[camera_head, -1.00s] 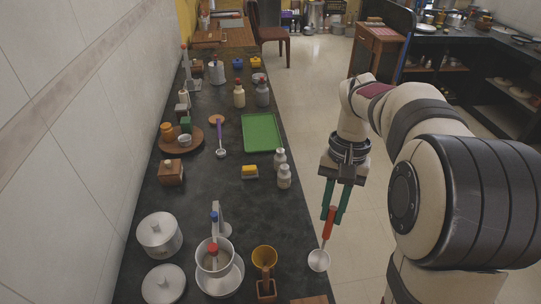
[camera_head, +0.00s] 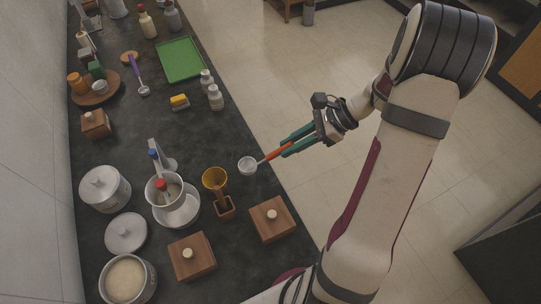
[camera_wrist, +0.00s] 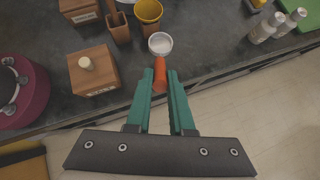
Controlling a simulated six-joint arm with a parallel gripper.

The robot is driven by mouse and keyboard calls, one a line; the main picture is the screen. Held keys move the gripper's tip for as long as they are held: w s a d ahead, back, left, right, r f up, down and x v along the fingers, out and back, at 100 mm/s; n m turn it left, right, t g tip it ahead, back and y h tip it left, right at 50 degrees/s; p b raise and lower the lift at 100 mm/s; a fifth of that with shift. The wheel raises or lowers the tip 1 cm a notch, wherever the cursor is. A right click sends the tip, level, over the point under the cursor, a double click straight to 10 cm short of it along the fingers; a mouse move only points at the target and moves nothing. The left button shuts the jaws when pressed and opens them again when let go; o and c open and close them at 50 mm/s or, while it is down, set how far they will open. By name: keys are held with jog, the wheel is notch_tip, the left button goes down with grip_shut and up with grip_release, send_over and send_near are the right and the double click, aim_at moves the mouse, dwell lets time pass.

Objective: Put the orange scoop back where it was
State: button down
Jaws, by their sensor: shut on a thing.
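The orange scoop (camera_head: 273,154) has an orange handle and a pale round bowl (camera_head: 248,166). My gripper (camera_head: 288,145) is shut on the handle. It holds the scoop nearly level, bowl pointing left, at the counter's right edge; the bowl appears over the counter. In the wrist view the orange handle (camera_wrist: 160,73) lies between the green fingers, with the bowl (camera_wrist: 160,44) beyond. An open steel canister (camera_head: 128,281) with pale contents stands at the front left. A loose round lid (camera_head: 126,233) lies behind it. A lidded canister (camera_head: 104,189) stands farther back.
A yellow cup (camera_head: 214,178) and a small wooden holder (camera_head: 225,209) stand near the bowl. Two wooden boxes (camera_head: 271,219) (camera_head: 192,257) stand in front. A white pot (camera_head: 164,193) rests on a white dish (camera_head: 183,213). Dark counter (camera_head: 190,135) is bare farther back.

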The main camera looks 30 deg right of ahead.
notch_tip(320, 180, down, 6)
jog(key=w+a, duration=0.2)
jog(key=shift+r, duration=0.15)
jog(key=c, duration=0.8)
grip_release()
